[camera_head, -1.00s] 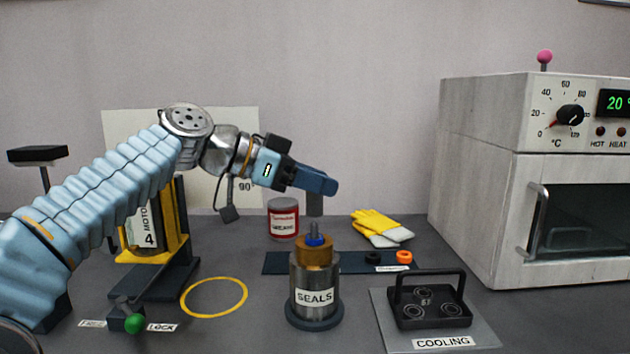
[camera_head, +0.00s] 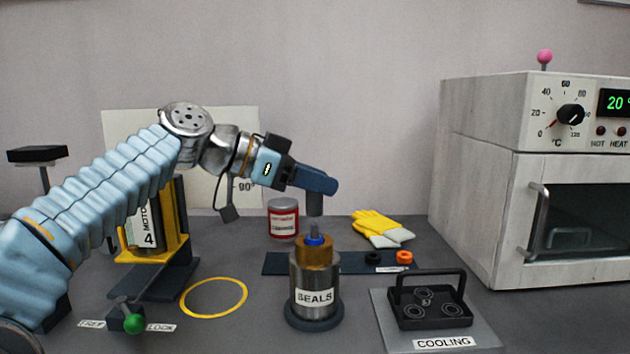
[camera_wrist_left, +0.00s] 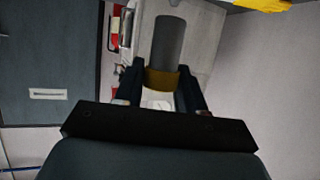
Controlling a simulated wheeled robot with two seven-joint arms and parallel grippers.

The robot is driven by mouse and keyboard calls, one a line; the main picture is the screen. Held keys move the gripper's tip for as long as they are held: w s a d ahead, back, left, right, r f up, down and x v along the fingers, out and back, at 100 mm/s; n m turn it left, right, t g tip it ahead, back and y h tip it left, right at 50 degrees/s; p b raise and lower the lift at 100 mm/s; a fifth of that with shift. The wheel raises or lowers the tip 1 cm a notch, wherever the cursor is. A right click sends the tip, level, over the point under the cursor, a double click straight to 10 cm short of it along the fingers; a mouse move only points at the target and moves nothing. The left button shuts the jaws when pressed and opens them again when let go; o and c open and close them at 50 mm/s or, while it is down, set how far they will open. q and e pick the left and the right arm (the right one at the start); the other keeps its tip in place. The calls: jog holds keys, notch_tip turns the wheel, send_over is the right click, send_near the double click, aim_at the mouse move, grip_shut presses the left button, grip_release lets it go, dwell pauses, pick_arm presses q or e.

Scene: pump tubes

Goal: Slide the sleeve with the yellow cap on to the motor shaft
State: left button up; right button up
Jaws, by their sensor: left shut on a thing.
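My left gripper (camera_head: 318,184) is shut on a grey sleeve (camera_head: 315,205), which hangs down from the fingers. In the left wrist view the sleeve (camera_wrist_left: 167,42) shows between the fingers with a yellow-brown cap (camera_wrist_left: 161,80) at the gripped end. The sleeve's lower end appears just above the pointed tip of the SEALS post (camera_head: 314,275), which has a brass top and a blue ring (camera_head: 314,240). I cannot tell whether they line up in depth. The motor (camera_head: 143,228), labelled 4, stands in a yellow frame at the left; my arm hides its top and shaft. My right gripper is not in view.
A green-knobbed lever (camera_head: 134,323) and a yellow ring (camera_head: 213,298) are at front left. A red-and-white can (camera_head: 283,219) and yellow gloves (camera_head: 378,227) are behind the post. A COOLING tray (camera_head: 436,312) is right of it, beside a large white oven (camera_head: 480,190).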

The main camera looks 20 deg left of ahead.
pick_arm(q)
jog(key=shift+f+b, duration=1.4)
